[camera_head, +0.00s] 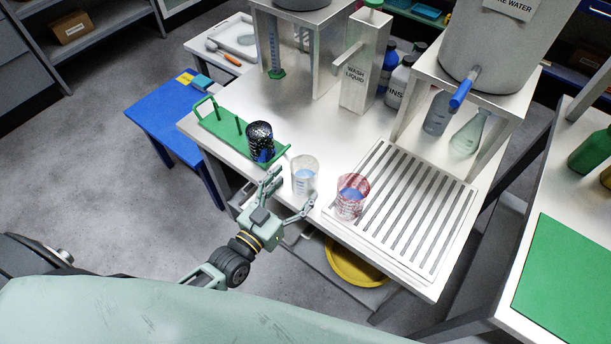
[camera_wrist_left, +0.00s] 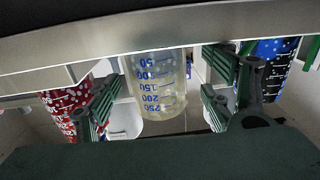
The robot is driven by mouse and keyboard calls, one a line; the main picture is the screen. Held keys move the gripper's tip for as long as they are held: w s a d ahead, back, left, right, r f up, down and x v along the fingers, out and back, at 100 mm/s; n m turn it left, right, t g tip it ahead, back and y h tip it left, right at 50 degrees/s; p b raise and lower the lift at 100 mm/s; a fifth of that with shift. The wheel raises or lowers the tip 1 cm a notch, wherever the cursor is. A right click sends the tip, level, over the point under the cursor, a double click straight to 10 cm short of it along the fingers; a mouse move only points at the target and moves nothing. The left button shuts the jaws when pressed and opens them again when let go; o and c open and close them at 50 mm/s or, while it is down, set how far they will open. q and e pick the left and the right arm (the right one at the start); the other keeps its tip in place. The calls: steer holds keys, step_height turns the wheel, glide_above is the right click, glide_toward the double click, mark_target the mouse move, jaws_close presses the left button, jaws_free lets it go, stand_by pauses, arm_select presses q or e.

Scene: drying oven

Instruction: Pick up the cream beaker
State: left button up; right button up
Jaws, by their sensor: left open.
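The cream beaker (camera_head: 304,178) is a pale, see-through cup with blue marks, standing upright near the front edge of the steel table. In the left wrist view, the cream beaker (camera_wrist_left: 158,85) appears upside down between my left fingers, with clear gaps on both sides. My left gripper (camera_head: 289,194) is open at the table's front edge, its two fingers spread toward the beaker. The left gripper (camera_wrist_left: 160,100) is empty in the wrist view too. I cannot tell how far the fingertips reach along the beaker's sides. My right gripper is not in view.
A dark blue-patterned beaker (camera_head: 260,142) stands on the left, on a green rack (camera_head: 219,128). The wash liquid dispenser (camera_head: 365,62) stands behind. Bare table lies behind the cream beaker.

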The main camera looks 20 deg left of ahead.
mark_target(311, 168)
arm_select(q)
steer(key=x, duration=0.4)
steer(key=shift+s+d+r+p, duration=0.1)
steer(key=shift+d+r+p, duration=0.15)
steer(key=shift+r+p, duration=0.05)
steer(key=shift+w+d, duration=0.1)
steer(key=shift+w, duration=0.35)
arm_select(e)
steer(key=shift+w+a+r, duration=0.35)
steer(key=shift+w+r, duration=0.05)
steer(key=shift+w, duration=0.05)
arm_select(q)
steer(key=c, duration=1.4)
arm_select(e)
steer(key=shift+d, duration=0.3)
arm_select(q)
steer(key=shift+o, duration=0.2)
steer(key=shift+r, duration=0.1)
